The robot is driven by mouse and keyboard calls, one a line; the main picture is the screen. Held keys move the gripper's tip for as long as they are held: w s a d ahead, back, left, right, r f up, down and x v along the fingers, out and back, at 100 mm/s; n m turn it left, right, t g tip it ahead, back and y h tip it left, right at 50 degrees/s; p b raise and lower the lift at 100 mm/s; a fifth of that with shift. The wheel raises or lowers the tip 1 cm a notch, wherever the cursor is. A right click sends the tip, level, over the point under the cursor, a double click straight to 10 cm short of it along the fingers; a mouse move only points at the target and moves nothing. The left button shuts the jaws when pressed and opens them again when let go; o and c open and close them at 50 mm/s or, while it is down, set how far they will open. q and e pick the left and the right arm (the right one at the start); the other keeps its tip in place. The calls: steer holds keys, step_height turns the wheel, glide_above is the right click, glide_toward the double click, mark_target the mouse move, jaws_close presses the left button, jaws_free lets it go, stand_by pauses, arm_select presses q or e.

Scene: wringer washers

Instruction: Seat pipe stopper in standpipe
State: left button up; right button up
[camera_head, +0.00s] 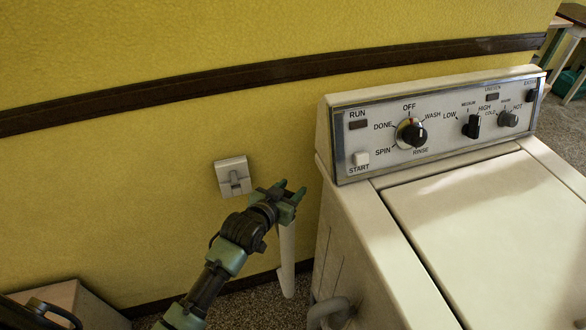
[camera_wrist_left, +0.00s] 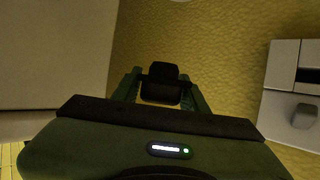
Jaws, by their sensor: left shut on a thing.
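My left gripper (camera_head: 289,197) reaches in beside the washer, in front of the yellow wall. In the left wrist view its fingers (camera_wrist_left: 160,92) are shut on a dark, blocky piece, the pipe stopper (camera_wrist_left: 162,80). In the head view the stopper is hard to make out between the fingers. The white standpipe (camera_head: 287,262) stands upright directly below the gripper in the head view. Its top end is hidden behind the gripper, so I cannot tell whether the stopper touches it. My right gripper is not in view.
The white washer (camera_head: 365,260) with its control panel (camera_head: 435,122) stands close on the right. A pale wall box (camera_head: 233,176) is just left of the gripper. A grey hose (camera_head: 328,311) curves at the washer's side. A low box (camera_head: 75,300) sits at lower left.

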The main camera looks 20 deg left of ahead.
arm_select(q)
steer(key=shift+f, duration=0.3)
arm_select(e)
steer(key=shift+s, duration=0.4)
arm_select(q)
steer(key=shift+r, duration=0.1)
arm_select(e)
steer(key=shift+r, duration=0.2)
arm_select(q)
steer(key=shift+s+p, duration=0.1)
steer(key=shift+p, duration=0.25)
steer(key=shift+f+b, duration=1.75)
steer(key=shift+f, duration=1.4)
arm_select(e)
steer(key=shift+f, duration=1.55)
arm_select(q)
steer(key=shift+p, duration=0.3)
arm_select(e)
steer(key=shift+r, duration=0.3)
arm_select(q)
steer(key=shift+f, duration=0.1)
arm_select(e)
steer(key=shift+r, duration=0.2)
arm_select(q)
steer(key=shift+f, duration=0.55)
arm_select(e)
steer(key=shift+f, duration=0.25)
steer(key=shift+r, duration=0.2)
